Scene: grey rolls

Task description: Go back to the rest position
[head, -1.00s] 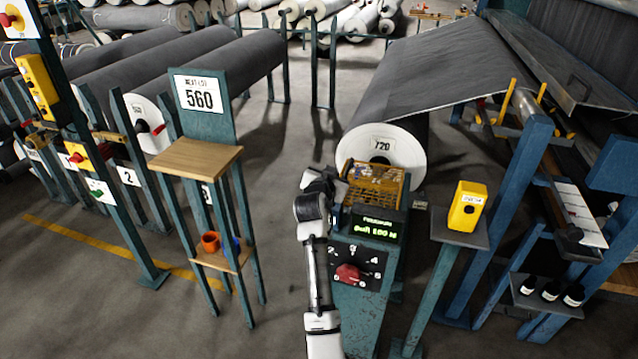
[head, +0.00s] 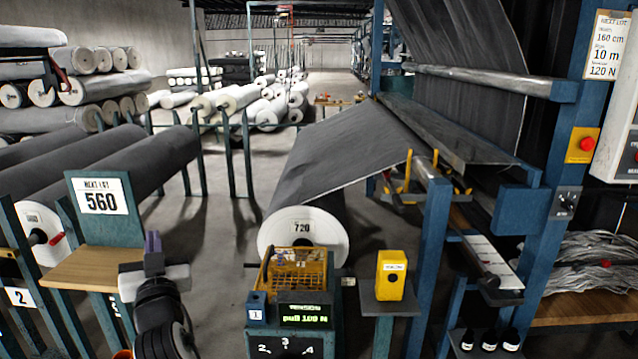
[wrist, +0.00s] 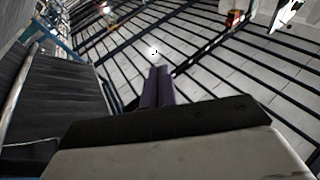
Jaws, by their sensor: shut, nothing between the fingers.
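My gripper (head: 153,243) is raised at the lower left of the head view, with its purple fingers together and pointing up. It is in front of the wooden shelf (head: 88,268) under the "560" sign (head: 99,196), left of the tension console (head: 303,316), and appears clear of both. In the wrist view the fingers (wrist: 157,86) are closed side by side with nothing between them. Beyond them are the ceiling with dark beams and a bright lamp (wrist: 153,52).
The fabric roll marked 720 (head: 302,232) stands behind the console and its yellow basket (head: 298,270). A yellow button box (head: 390,275) sits on a post to the right. Blue frame posts (head: 428,260) rise beyond it. Grey rolls (head: 150,165) lie at left. The floor aisle (head: 222,235) is free.

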